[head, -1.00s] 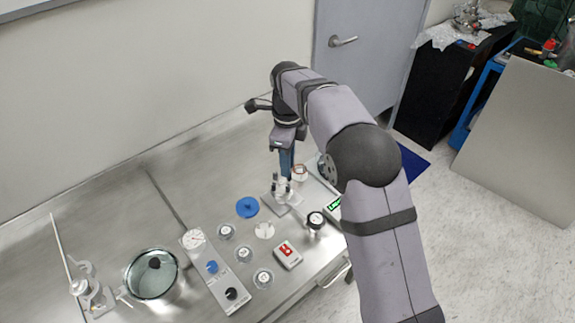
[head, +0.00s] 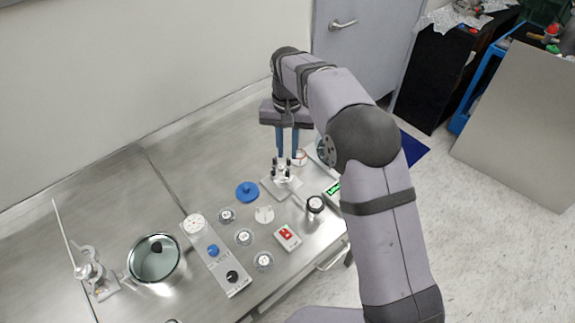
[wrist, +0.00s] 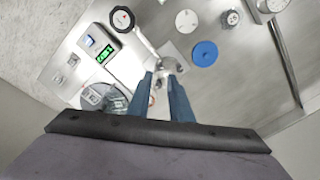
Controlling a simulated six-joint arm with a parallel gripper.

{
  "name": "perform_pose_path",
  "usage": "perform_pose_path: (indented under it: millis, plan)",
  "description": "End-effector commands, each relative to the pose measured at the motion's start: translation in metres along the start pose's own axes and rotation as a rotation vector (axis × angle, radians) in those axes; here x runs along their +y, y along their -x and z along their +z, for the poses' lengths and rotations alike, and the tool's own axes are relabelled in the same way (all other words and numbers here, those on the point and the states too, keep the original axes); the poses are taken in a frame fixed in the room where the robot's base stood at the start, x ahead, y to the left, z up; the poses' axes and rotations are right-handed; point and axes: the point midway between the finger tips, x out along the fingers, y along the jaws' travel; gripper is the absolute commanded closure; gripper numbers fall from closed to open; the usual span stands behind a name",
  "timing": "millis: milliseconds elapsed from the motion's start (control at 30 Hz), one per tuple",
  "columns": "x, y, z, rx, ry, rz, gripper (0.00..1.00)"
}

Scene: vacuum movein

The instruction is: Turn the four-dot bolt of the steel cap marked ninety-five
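A small steel fixture (head: 284,181) with several upright dark posts stands on the bench under my gripper (head: 287,156). It also shows in the wrist view (wrist: 166,66). My gripper's two blue fingers are apart, pointing down, with the tips around or just above the fixture; contact cannot be told. In the wrist view my gripper (wrist: 161,76) looks open. No number ninety-five or four-dot mark is readable, so I cannot tell which piece is the named cap.
A blue knobbed disc (head: 247,192), a white disc (head: 264,215), a red-and-white switch box (head: 287,237) and a black-topped knob (head: 315,204) surround the fixture. A green display box (head: 334,192) is to its right. A gauge panel (head: 225,268) and glass-lidded pot (head: 132,266) stand left.

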Motion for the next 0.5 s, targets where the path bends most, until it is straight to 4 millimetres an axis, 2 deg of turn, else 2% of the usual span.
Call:
perform_pose_path:
  millis: [100,200,500]
  plan:
    - [-0.0002,0.0000,-0.0003,0.001,0.180,0.000,0.81]
    - [-0.0002,0.0000,-0.0004,0.002,0.282,-0.001,0.81]
    - [-0.0002,-0.0007,-0.0003,0.001,0.369,0.000,0.81]
